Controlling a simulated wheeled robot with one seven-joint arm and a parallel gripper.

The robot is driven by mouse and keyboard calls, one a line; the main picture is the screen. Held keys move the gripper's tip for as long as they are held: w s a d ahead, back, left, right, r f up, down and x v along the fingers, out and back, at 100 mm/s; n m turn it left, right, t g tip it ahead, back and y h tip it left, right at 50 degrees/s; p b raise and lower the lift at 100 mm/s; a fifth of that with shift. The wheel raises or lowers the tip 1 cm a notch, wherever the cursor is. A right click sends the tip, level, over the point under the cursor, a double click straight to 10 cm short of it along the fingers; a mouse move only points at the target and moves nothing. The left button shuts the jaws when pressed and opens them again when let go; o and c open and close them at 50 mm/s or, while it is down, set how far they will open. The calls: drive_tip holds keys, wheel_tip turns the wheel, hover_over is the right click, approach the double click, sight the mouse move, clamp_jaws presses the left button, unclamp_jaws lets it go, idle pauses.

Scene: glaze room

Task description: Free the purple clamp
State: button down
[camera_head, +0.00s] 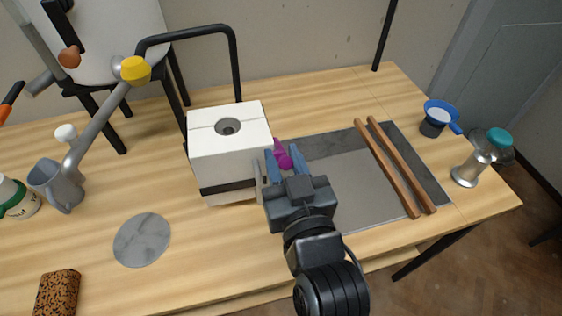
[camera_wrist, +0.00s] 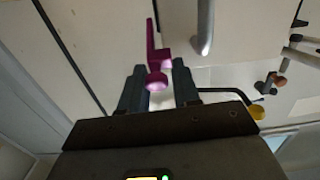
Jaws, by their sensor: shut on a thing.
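The purple clamp (camera_head: 283,154) is beside the right side of a white box-shaped kiln (camera_head: 228,138), partly hidden by my gripper. In the wrist view the clamp (camera_wrist: 156,62) shows as a bar with a rounded knob, in front of pale panels. My gripper (camera_head: 283,160) is shut on the clamp, with one finger on each side of it; it also shows in the wrist view (camera_wrist: 158,82). I cannot tell whether the clamp still touches the kiln.
A grey board (camera_head: 345,175) with two wooden strips (camera_head: 397,170) lies right of my gripper. A grey disc (camera_head: 142,240), grey mug (camera_head: 55,185) and speckled block (camera_head: 57,292) are left. Bare table lies between.

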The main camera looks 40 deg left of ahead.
drive_tip(key=c, duration=1.1)
unclamp_jaws()
drive_tip(key=shift+w+d+r, duration=0.2)
drive_tip(key=shift+s+a+f, duration=0.1)
drive_tip(key=shift+b+v, duration=0.65)
drive_tip(key=shift+v, duration=3.25)
